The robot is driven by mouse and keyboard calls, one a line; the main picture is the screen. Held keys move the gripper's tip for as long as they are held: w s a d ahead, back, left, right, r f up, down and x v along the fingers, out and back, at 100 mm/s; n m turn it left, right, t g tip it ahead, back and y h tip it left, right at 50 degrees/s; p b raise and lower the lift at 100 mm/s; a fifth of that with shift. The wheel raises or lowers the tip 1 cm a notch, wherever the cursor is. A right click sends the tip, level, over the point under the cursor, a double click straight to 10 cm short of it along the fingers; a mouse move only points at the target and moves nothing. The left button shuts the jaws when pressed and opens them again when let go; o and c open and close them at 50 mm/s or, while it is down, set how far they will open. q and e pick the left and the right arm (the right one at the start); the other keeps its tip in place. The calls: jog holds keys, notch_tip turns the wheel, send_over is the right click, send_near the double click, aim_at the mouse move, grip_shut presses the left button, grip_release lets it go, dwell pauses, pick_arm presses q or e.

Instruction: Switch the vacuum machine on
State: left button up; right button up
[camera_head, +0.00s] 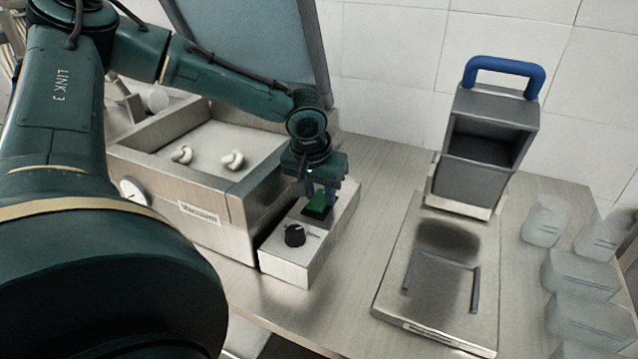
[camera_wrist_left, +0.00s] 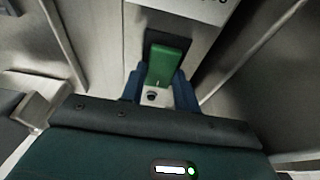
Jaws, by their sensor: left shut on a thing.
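The vacuum machine (camera_head: 199,214) stands at the left with its lid (camera_head: 250,40) raised. A control box (camera_head: 290,262) sits against its right side, with a black knob (camera_head: 294,235) and a green switch (camera_head: 318,207) on top. My left gripper (camera_head: 322,190) reaches down over the box from behind and is shut on the green switch. In the left wrist view, the green switch (camera_wrist_left: 166,62) lies in a dark frame between the blue fingers (camera_wrist_left: 160,88). Whether the switch is on or off I cannot tell. My right gripper is out of view.
Two small white pieces (camera_head: 232,160) lie in the machine's chamber. A metal plate (camera_head: 438,300) with dark rails lies right of the box, before a grey holder with a blue handle (camera_head: 504,70). Clear containers (camera_head: 580,275) stand far right. Table between box and plate is bare.

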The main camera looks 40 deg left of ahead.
aim_at(320, 198)
pick_arm(q)
jog(key=shift+w+a+r+g+p, duration=0.15)
jog(key=shift+w+r+g+p, duration=0.1)
jog(key=shift+g+p, duration=0.55)
jog(key=shift+w+f+g+h, duration=0.15)
jog(key=shift+f+g+h, duration=0.1)
jog(key=shift+g+h, duration=0.2)
jog(key=o, duration=1)
jog(key=r, duration=1.3)
jog(key=shift+s+r, duration=0.1)
jog(key=shift+s, duration=0.1)
